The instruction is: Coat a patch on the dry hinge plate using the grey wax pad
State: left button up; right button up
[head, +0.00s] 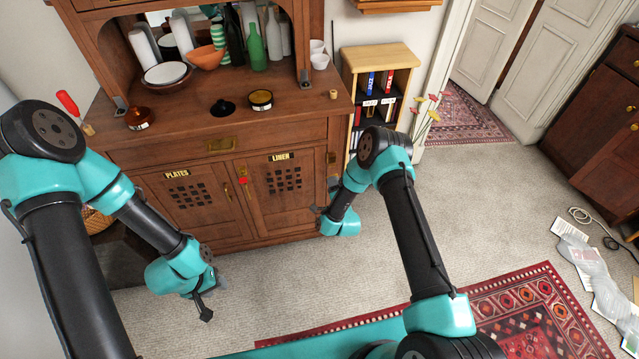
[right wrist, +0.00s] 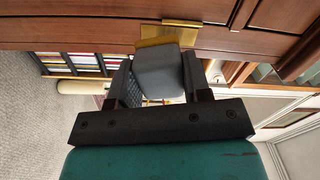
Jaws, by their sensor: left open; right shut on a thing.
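The grey wax pad (right wrist: 158,78) is a block clamped between the fingers of my right gripper (right wrist: 157,85). A yellowish strip (right wrist: 155,42) shows along the pad's far edge. A brass hinge plate (right wrist: 182,36) on the wooden cabinet is just beyond the pad; I cannot tell whether they touch. In the head view my right gripper (head: 320,212) is beside the cabinet's lower right front, its fingers small and partly hidden. Brass hinge plates show at the right door's edge, one upper (head: 331,158) and one lower (head: 333,184). My left gripper (head: 207,305) is open and empty above the carpet.
The cabinet top (head: 185,118) holds an open yellow tin (head: 261,98), a dark lid (head: 222,107) and an amber pot (head: 139,118). A small bookcase (head: 378,85) and flowers (head: 428,118) stand to the right. The carpet before the doors is clear.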

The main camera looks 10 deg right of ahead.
aim_at(336, 161)
jog(key=shift+w+d, duration=0.1)
jog(key=shift+w, duration=0.05)
dwell(0.3)
jog(key=shift+w, duration=2.85)
jog(key=shift+w, duration=1.1)
jog(key=shift+s+d, duration=0.1)
jog(key=shift+d, duration=1.85)
